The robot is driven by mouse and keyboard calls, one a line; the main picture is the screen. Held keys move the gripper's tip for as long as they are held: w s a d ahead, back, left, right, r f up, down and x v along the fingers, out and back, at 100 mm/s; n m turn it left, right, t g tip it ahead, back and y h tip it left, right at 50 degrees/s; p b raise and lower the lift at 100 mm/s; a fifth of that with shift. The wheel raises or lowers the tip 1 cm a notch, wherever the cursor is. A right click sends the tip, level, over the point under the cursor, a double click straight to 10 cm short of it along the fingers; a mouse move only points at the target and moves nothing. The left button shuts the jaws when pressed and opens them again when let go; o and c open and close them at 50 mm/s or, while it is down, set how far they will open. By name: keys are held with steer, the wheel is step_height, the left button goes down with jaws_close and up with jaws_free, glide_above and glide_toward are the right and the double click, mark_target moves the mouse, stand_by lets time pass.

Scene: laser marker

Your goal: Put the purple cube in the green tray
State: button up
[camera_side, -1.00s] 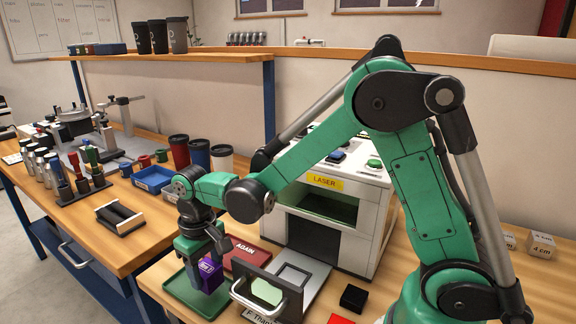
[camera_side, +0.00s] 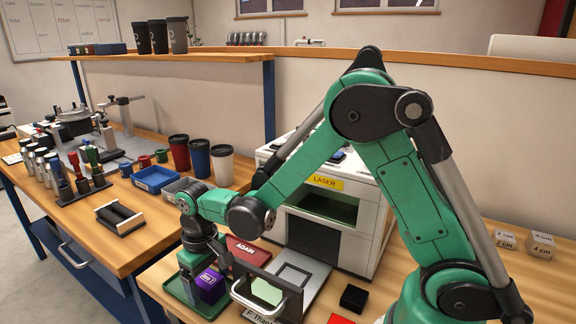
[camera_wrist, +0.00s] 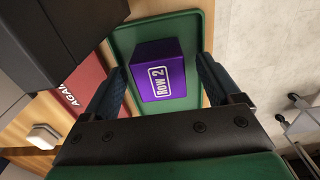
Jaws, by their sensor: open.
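My gripper (camera_side: 194,278) is just over the tray, at the left of the cube in the side view. In the wrist view my gripper (camera_wrist: 160,88) has its fingers apart, one on each side of the cube, with gaps between. Part of the tray is hidden by my arm.
The white laser machine (camera_side: 330,232) stands right of the tray. Its door frame with a handle (camera_side: 268,290) is close beside the tray. A black block (camera_side: 354,298) sits further right.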

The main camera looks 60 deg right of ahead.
mark_target(208, 279)
step_height(208, 279, up, 11)
steer(key=s+d+r+t, duration=0.1)
steer(key=s+d+t, duration=0.3)
steer(key=s+t, duration=0.3)
steer(key=shift+s+d, duration=0.25)
steer(key=shift+s, duration=0.35)
stand_by(0.6)
